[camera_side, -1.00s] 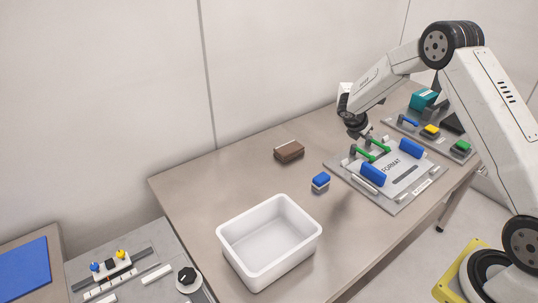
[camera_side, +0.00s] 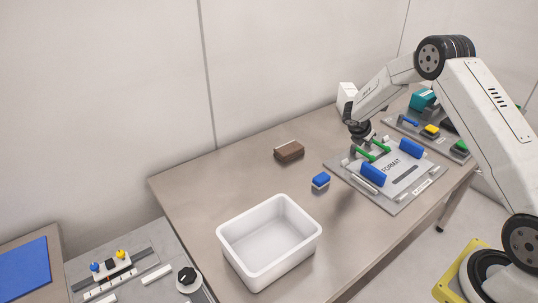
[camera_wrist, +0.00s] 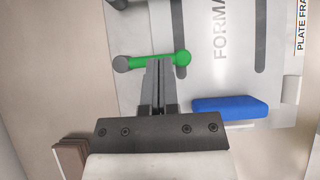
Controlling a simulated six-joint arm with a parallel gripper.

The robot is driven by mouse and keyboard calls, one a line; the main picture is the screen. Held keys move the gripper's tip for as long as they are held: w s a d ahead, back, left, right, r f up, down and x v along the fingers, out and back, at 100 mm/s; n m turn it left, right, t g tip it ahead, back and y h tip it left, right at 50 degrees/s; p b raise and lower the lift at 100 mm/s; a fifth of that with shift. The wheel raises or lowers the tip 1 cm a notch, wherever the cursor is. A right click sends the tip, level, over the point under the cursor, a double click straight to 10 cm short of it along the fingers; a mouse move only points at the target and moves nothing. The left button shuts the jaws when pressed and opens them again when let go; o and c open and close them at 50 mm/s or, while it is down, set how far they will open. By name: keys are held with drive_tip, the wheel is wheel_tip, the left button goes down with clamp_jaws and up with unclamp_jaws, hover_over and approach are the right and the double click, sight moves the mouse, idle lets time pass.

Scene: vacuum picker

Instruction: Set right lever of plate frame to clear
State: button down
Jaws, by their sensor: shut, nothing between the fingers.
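The plate frame (camera_side: 400,205) is a light panel lettered FORMAT on the table, with two green levers on grey hubs at its back edge. One green lever (camera_side: 366,154) is nearer the left blue block; the other green lever (camera_side: 381,146) is beyond it. My gripper (camera_side: 361,145) is low over this back edge, close to the levers. In the wrist view, the shut fingertips (camera_wrist: 160,63) overlap the middle of a green lever (camera_wrist: 136,62). Contact cannot be told. That lever points from its hub toward the lettering. Another hub (camera_wrist: 118,3) shows at the top edge.
Blue blocks (camera_side: 373,174) and (camera_side: 410,148) stand on the frame. A brown box (camera_side: 289,151), a small blue block (camera_side: 320,181) and a white bin (camera_side: 268,245) are on the table. A panel with colored buttons (camera_side: 430,131) lies behind.

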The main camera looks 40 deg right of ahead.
drive_tip(key=x, duration=0.6)
drive_tip(key=shift+s, duration=0.1)
drive_tip(key=shift+d+f, duration=0.1)
drive_tip(key=shift+d, duration=0.95)
drive_tip(key=shift+d+f, duration=0.15)
drive_tip(key=shift+d, duration=0.65)
